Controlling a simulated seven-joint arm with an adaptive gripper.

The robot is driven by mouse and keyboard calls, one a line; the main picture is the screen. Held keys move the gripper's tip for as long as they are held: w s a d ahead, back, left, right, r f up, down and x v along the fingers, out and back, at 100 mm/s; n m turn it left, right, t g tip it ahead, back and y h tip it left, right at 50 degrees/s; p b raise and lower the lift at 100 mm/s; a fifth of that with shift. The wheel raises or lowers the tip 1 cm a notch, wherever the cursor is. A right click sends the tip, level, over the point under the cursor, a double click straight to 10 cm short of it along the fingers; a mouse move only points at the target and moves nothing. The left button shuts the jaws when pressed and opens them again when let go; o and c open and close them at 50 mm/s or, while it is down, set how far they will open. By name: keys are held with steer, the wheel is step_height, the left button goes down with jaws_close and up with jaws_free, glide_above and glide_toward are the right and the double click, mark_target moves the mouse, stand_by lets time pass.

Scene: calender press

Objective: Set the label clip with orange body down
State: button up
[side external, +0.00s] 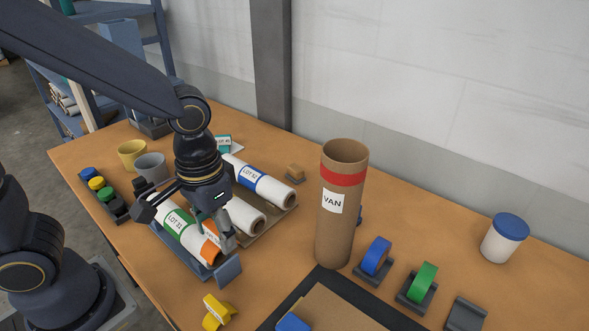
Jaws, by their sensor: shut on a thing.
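The label clip with orange body (209,249) shows at the near end of a white roll with a green band (178,235), partly hidden by my gripper. My gripper (224,241) points down at this roll end and is shut on the clip. The clip is at or just above the roll; I cannot tell whether it touches it. The roll lies in a blue-grey cradle (195,266).
A white roll with a blue band (262,184) and another white roll lie beside it. A tall cardboard tube marked VAN (335,230) stands to the right. Yellow tape (217,310) is in front. Grey (151,167) and yellow cups (131,153) stand behind left.

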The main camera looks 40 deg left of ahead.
steer(key=shift+r+m, duration=0.15)
steer(key=shift+m, duration=0.25)
steer(key=shift+w+d+m, duration=0.2)
steer(key=shift+w+m, duration=0.1)
steer(key=shift+m, duration=0.5)
steer(key=w+d+f+m, duration=0.1)
steer(key=f+m, duration=0.1)
steer(key=f, duration=0.2)
steer(key=w+d+f+m, duration=0.1)
steer(key=f+m, duration=0.1)
steer(key=f, duration=0.2)
steer(key=w+d+f+m, duration=0.1)
steer(key=f+m, duration=0.1)
steer(key=f, duration=0.2)
steer(key=shift+d+f, duration=0.15)
steer(key=shift+f, duration=0.25)
steer(key=shift+f, duration=0.1)
steer(key=o, duration=0.9)
steer(key=shift+o, duration=0.2)
